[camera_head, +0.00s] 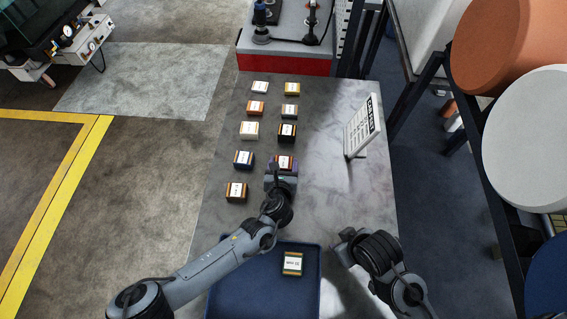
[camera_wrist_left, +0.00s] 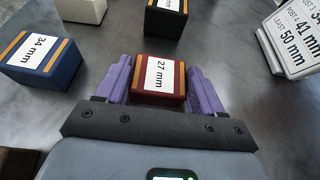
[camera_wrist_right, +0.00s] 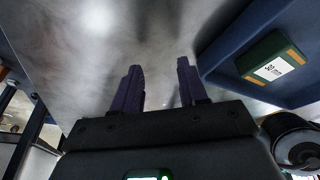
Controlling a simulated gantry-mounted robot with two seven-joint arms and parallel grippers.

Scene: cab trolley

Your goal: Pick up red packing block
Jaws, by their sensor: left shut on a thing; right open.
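The red packing block (camera_head: 285,162) with orange bands and a white "27 mm" label is at the right column of blocks on the grey table. In the left wrist view the red block (camera_wrist_left: 160,77) sits between the purple fingers of my left gripper (camera_wrist_left: 158,85), which is shut on it. The left gripper (camera_head: 281,175) partly covers the block in the head view. I cannot tell whether the block is lifted off the table. My right gripper (camera_wrist_right: 158,85) is open and empty over the table's right side, beside the blue tray.
Several other blocks stand in two columns, including a blue one (camera_head: 244,159), a black one (camera_head: 287,132) and a brown one (camera_head: 237,192). A blue tray (camera_head: 222,285) holds a green block (camera_head: 292,263). A white sign (camera_head: 362,126) stands at right. The table's right side is mostly clear.

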